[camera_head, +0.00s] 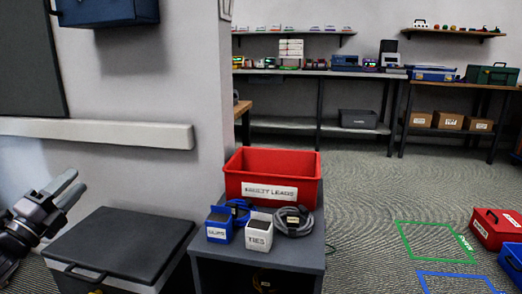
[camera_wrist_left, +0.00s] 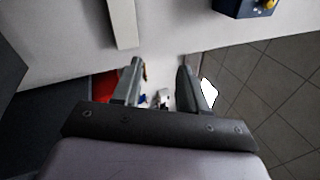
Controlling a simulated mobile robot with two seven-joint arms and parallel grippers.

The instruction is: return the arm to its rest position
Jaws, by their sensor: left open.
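My left gripper (camera_head: 68,190) is at the left edge of the head view, in front of the pale wall and above the left side of a dark-lidded box. Its two fingers are apart, and nothing shows between them. In the left wrist view the same gripper (camera_wrist_left: 160,80) also has its fingers spread, with only distant things behind the gap. My right gripper is not in either view.
A dark-lidded box (camera_head: 120,245) stands below my left gripper. A wall rail (camera_head: 100,132) runs behind.

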